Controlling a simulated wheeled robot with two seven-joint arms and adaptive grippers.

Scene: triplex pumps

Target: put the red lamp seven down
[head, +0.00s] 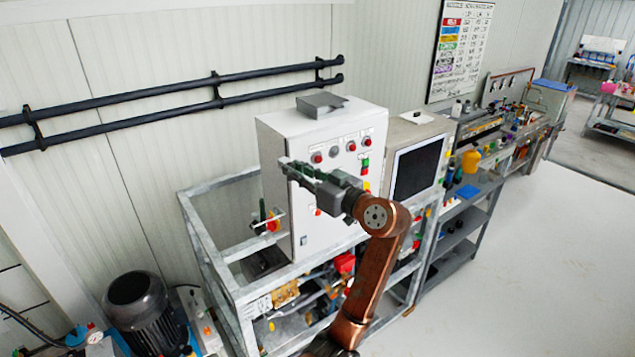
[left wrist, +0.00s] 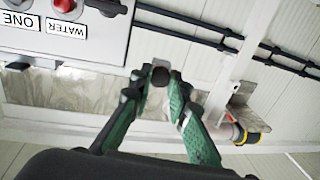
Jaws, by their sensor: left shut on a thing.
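My left gripper (head: 288,166) is in front of the upper left part of the white control cabinet (head: 340,125). In the left wrist view its green-padded fingers (left wrist: 157,80) are shut on a small dark round piece (left wrist: 160,76). I cannot tell from its visible end whether this is a red lamp. Red lamps (head: 317,158) sit in a row on the cabinet front, and another red lamp (left wrist: 64,5) shows above a WATER label in the left wrist view. None shows a readable number seven. My right gripper is not in view.
A grey metal frame (head: 215,235) surrounds the cabinet's lower part and pump parts. A screen panel (head: 418,168) stands to its right, then a long workbench (head: 480,185). Black pipes (head: 150,93) run along the wall. A dark motor (head: 145,310) is at lower left. The right floor is clear.

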